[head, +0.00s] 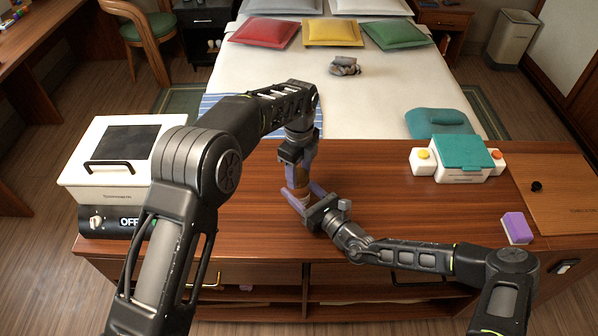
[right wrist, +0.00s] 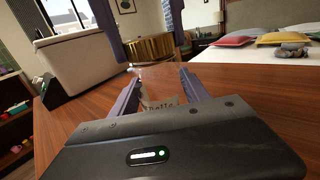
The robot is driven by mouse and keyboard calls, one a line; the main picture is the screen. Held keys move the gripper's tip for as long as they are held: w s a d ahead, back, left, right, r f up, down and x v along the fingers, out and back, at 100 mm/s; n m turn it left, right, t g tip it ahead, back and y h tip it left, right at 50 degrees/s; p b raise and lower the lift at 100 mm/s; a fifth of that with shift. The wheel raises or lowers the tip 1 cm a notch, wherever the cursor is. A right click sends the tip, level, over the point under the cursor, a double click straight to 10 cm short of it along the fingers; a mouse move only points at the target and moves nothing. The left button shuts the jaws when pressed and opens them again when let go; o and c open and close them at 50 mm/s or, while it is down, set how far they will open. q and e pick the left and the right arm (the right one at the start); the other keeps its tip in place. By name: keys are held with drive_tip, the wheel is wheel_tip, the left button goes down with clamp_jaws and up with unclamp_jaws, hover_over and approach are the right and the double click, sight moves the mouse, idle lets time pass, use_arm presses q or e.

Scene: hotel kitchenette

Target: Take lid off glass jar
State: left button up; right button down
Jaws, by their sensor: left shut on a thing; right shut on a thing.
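The glass jar (head: 302,179) stands on the wooden counter in the middle of the head view, mostly hidden between my two grippers. It also shows in the right wrist view (right wrist: 160,92), clear with printed lettering, between purple fingers. My left gripper (head: 300,166) points down from above and is shut at the jar's top, where the lid is; its fingers hide the lid. My right gripper (head: 304,196) comes in from the right, low over the counter, and is shut on the jar's body; it also shows in the right wrist view (right wrist: 158,88).
A white appliance (head: 115,165) with a dark window stands at the counter's left. A teal-topped box (head: 462,152), a purple sponge (head: 517,227) and a wooden board (head: 560,200) are to the right. The bed (head: 350,90) lies behind. The counter between jar and box is clear.

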use_arm(q)
drive_tip(key=n, duration=0.4)
drive_tip(key=shift+n, duration=0.3)
drive_tip(key=n, duration=1.3)
drive_tip(key=shift+r, duration=0.1)
drive_tip(key=n, duration=1.3)
drive_tip(key=shift+n, duration=0.3)
drive_tip(key=n, duration=0.2)
drive_tip(key=shift+n, duration=0.4)
